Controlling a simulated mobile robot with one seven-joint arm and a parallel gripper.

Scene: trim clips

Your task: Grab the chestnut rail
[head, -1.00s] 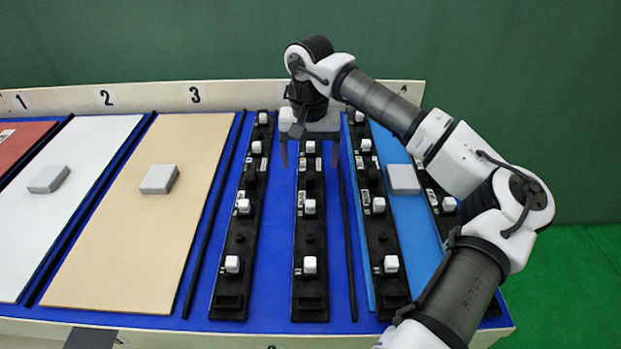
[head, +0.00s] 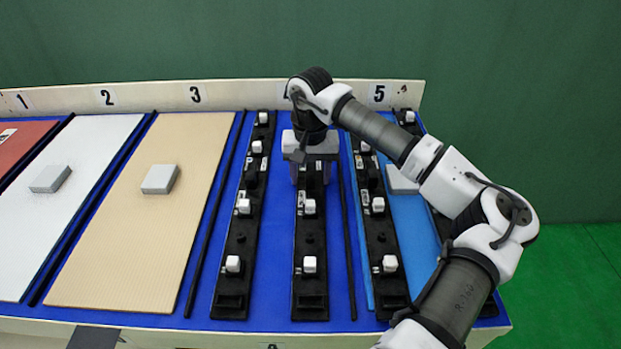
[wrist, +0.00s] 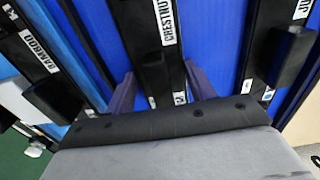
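The chestnut rail (head: 310,238) is the middle black bar in the head view, with white blocks along its top. Its label, reading roughly "CHESTNUT", shows on the rail in the wrist view (wrist: 150,45). My gripper (head: 314,172) is low over the far half of this rail. In the wrist view, the fingers of my gripper (wrist: 162,92) are spread, one on each side of the rail. I cannot tell whether they touch it. My gripper's palm hides the near part of the rail in the wrist view.
A rail labelled "BAMBOO" (wrist: 38,50) lies on one side, to the right in the head view (head: 384,235). A rail labelled "JU..." (wrist: 265,50) lies on the other side (head: 238,235). A thin black strip (head: 348,250) runs between rails. Blue table shows between them.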

